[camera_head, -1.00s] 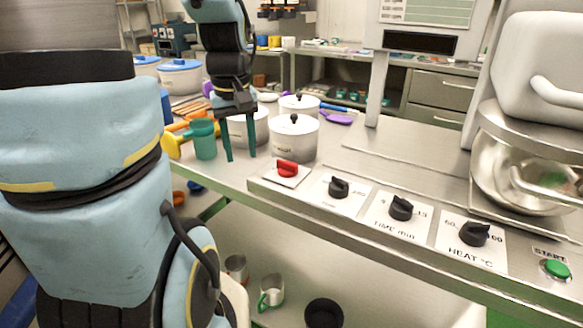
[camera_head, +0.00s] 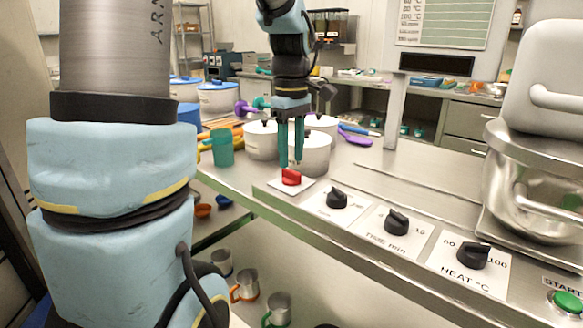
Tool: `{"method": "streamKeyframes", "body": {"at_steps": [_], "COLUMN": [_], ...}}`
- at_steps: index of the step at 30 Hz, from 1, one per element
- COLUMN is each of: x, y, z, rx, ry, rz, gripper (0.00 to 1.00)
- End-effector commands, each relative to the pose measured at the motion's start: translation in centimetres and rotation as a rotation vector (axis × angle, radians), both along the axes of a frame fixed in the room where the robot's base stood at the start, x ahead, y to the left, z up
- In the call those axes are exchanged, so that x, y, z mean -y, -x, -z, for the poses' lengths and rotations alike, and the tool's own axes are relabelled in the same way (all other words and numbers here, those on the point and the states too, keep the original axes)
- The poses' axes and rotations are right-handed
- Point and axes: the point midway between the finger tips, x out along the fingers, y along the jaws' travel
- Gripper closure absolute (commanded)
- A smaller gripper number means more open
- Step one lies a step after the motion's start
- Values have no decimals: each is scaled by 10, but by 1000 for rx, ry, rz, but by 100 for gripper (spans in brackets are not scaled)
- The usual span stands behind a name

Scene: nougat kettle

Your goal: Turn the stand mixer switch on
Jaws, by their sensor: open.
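A red switch knob (camera_head: 291,177) sits on a white plate at the left end of the control panel on the counter's front edge. My gripper (camera_head: 291,165) hangs down with its two green fingers just above or beside the red knob. The fingers are apart and empty; whether they touch the knob cannot be told. The stand mixer (camera_head: 545,80), with a steel bowl (camera_head: 520,180), stands at the right.
Black knobs (camera_head: 336,197), (camera_head: 396,222), (camera_head: 473,255) and a green start button (camera_head: 567,304) line the panel to the right. White pots (camera_head: 310,152) stand close behind my gripper. The counter right of the pots is mostly clear.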

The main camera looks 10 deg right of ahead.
Motion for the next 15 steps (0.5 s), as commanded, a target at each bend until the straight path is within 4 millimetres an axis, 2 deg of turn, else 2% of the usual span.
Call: {"method": "streamKeyframes", "body": {"at_steps": [3, 6, 15], "x": [0, 0, 0], "y": [1, 0, 0], "z": [19, 28, 36], "rx": [-4, -1, 0], "ry": [-2, 0, 0], "rz": [1, 1, 1], "gripper": [54, 54, 54]}}
